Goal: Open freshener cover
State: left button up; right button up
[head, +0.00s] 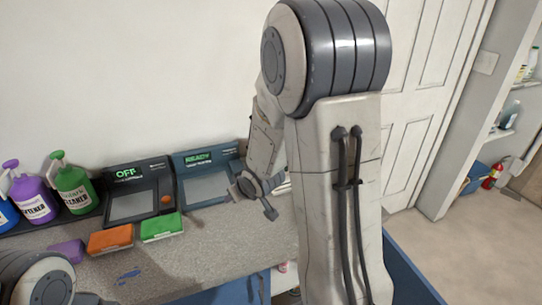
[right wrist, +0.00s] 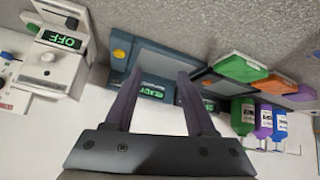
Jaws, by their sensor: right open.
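Two slanted devices stand against the wall on the counter in the head view. The blue one (head: 208,178) has a lit READY display and a grey cover panel that looks shut. The dark one (head: 138,190) has an OFF display and an orange knob. I cannot read which is the freshener. My right gripper (head: 258,197) is just right of the blue device. In the right wrist view, upside down, its two open fingers (right wrist: 159,78) point at the READY device (right wrist: 157,68), with nothing between them. Contact is unclear. Only a joint of my left arm shows.
Green (head: 162,226), orange (head: 110,238) and purple (head: 68,251) blocks lie in front of the dark device. Spray bottles (head: 74,188) stand left. A white device with an OFF display (right wrist: 61,40) shows in the right wrist view. The front counter is mostly clear.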

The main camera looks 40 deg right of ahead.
jog(key=s+d+m+t+h+p, duration=0.15)
jog(key=d+m+t, duration=0.3)
jog(key=d, duration=1.45)
jog(key=shift+n+h, duration=0.35)
jog(key=shift+h, duration=0.1)
jog(key=x, duration=0.3)
jog(key=p+x, duration=0.1)
jog(key=x, duration=0.2)
jog(key=p+x, duration=0.1)
jog(key=x, duration=0.3)
jog(key=shift+w+d+r, duration=0.1)
jog(key=shift+d+r, duration=0.1)
jog(key=shift+r, duration=0.15)
grip_shut()
